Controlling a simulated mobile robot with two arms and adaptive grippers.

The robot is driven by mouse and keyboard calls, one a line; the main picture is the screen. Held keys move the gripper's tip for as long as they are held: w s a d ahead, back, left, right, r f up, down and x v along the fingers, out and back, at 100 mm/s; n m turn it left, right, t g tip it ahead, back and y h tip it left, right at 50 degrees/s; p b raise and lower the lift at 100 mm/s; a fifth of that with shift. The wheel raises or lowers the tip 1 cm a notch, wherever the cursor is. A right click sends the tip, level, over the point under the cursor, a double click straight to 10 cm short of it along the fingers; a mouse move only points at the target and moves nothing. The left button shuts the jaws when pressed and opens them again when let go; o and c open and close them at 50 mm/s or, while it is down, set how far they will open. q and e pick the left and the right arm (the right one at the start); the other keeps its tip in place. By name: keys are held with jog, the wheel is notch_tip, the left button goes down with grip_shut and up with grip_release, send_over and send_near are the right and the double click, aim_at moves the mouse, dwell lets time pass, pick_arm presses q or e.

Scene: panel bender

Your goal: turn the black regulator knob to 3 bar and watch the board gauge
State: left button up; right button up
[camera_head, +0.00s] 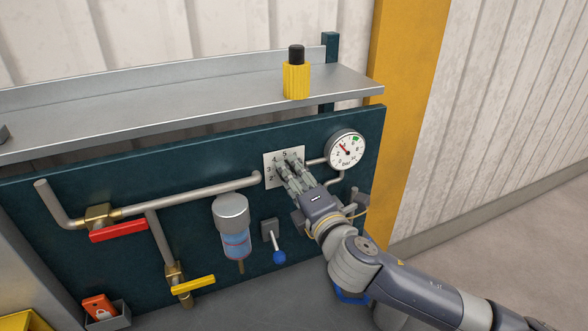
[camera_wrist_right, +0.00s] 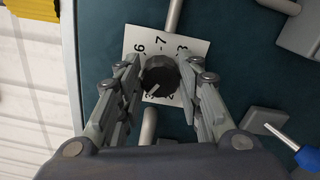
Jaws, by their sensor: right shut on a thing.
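The black regulator knob (camera_wrist_right: 160,74) sits on a white number plate (camera_wrist_right: 140,40) in the right wrist view. My right gripper (camera_wrist_right: 159,68) has one finger on each side of the knob and is shut on it. A pale mark on the knob points to the lower left of that view; the number it meets is hard to read. In the head view my right gripper (camera_head: 289,168) covers the knob, and part of the number plate (camera_head: 270,158) shows. The board gauge (camera_head: 347,149) is to its upper right, with a red needle pointing up-left and a green patch at the upper right.
The dark green board (camera_head: 150,165) carries grey pipes, a red lever (camera_head: 118,231), a yellow lever (camera_head: 194,284), a filter bowl (camera_head: 234,240) and a blue-tipped lever (camera_head: 279,257). A grey shelf (camera_head: 200,110) above holds a yellow cylinder with a black top (camera_head: 296,78).

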jog(key=shift+r+n+p, duration=0.1)
jog(key=shift+n+p, duration=0.85)
jog(key=shift+n, duration=1.05)
jog(key=o, duration=1.1)
jog(key=shift+c, duration=0.2)
jog(key=v, duration=1.2)
